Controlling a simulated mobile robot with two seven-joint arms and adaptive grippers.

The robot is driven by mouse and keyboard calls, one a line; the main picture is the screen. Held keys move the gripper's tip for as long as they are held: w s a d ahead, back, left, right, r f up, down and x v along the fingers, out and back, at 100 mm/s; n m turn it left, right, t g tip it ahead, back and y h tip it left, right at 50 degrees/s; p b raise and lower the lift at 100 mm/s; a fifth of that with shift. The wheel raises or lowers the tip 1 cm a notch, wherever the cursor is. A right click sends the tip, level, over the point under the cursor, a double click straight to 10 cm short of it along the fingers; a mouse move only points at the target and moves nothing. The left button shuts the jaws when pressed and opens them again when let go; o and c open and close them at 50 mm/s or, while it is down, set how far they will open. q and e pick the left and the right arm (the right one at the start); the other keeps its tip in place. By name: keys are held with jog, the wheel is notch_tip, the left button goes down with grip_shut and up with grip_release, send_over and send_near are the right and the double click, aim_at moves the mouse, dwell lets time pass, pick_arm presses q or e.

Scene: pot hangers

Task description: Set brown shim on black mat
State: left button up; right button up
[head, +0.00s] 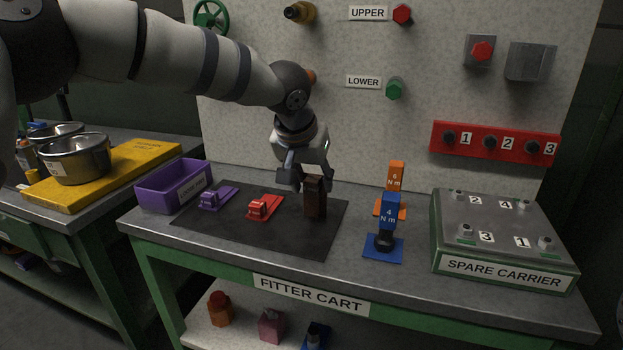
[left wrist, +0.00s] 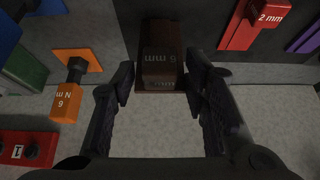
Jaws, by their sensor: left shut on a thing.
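The brown shim (head: 315,204) is a dark brown block at the right part of the black mat (head: 270,234). In the left wrist view the brown shim (left wrist: 162,60) reads "6 mm" and lies between the fingertips. My left gripper (head: 313,180) points down over the mat and is shut on the brown shim. My right gripper is not in view.
A purple shim (head: 217,198) and a red shim (head: 264,206) lie on the mat. A purple bin (head: 172,186) stands left of it. Orange (head: 395,179) and blue (head: 388,220) torque tools stand to the right, then the spare carrier (head: 500,240). The mat's front right is bare.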

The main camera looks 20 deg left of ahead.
pick_arm(q)
jog(key=shift+f, duration=0.15)
jog(key=o, duration=1.1)
jog(key=p+v, duration=0.1)
jog(key=v, duration=1.1)
jog(key=shift+s+r, duration=0.1)
jog(key=shift+r, duration=0.1)
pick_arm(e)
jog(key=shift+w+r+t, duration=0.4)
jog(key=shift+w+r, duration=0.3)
